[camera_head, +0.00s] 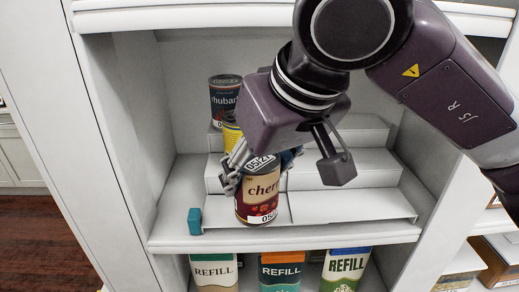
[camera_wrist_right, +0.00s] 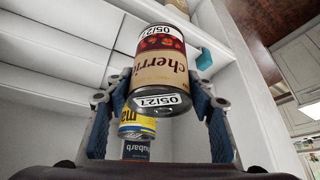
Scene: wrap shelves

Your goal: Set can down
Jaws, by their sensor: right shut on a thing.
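A cherry can (camera_head: 260,197) with a cream and dark red label stands upright at the front lowest step of the white stepped riser (camera_head: 345,206). My right gripper (camera_head: 260,168) comes from above and is shut on the can, one finger on each side. In the right wrist view the same can (camera_wrist_right: 158,62) sits between the two fingers (camera_wrist_right: 160,98). I cannot tell whether its base touches the step. Behind it stand a yellow can (camera_head: 231,132) and a dark rhubarb can (camera_head: 225,98), in line toward the back. My left gripper is not in view.
A small teal block (camera_head: 194,221) sits on the shelf board left of the riser. The riser's steps to the right of the can are clear. Several refill cartons (camera_head: 282,272) stand on the shelf below. The cabinet's left side wall (camera_head: 100,120) is close by.

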